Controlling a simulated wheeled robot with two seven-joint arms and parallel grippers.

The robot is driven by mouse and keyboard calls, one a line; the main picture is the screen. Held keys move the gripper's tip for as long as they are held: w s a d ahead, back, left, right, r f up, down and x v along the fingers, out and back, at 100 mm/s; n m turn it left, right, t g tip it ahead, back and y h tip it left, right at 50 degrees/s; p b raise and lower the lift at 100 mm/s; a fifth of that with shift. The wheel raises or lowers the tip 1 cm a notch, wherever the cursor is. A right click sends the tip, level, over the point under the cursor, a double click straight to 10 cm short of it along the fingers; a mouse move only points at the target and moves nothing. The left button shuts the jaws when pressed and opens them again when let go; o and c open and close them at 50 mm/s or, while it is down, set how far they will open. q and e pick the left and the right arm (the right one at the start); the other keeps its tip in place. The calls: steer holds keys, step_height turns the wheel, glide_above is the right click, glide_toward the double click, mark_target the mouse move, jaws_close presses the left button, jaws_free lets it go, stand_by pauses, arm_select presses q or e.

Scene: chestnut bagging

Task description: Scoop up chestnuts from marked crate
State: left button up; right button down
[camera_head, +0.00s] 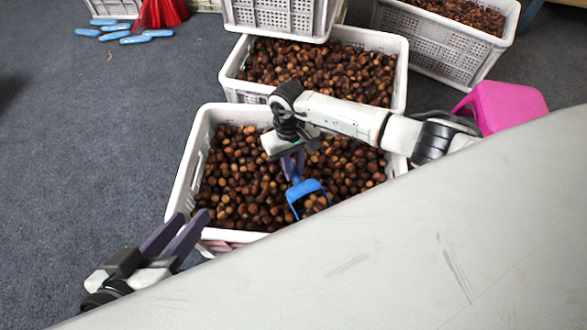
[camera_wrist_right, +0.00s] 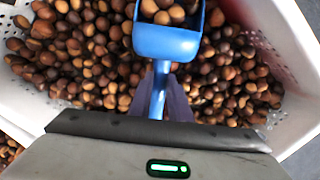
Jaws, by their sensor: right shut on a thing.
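The nearest white crate (camera_head: 187,168) is full of brown chestnuts (camera_head: 235,180). A small pink patch (camera_head: 213,246) shows at its front side, mostly hidden. My right gripper (camera_head: 293,168) is over this crate, shut on the handle of a blue scoop (camera_head: 306,188). In the right wrist view the scoop (camera_wrist_right: 167,42) has a few chestnuts in its bowl, with its handle between the purple fingers (camera_wrist_right: 161,98). I cannot tell whether the scoop touches the heap. My left gripper (camera_head: 178,232) is open and empty outside the crate's front left corner.
A second chestnut crate (camera_head: 232,88) stands just behind, with more crates (camera_head: 272,18) at the back and back right (camera_head: 436,45). A pink container (camera_head: 502,103) is at right. Blue objects (camera_head: 115,30) and a red thing (camera_head: 160,12) lie back left. A grey surface (camera_head: 430,250) fills the front right.

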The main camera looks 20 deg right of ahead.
steer(key=shift+g, duration=0.7)
steer(key=shift+v, duration=4.05)
steer(key=shift+w, duration=0.2)
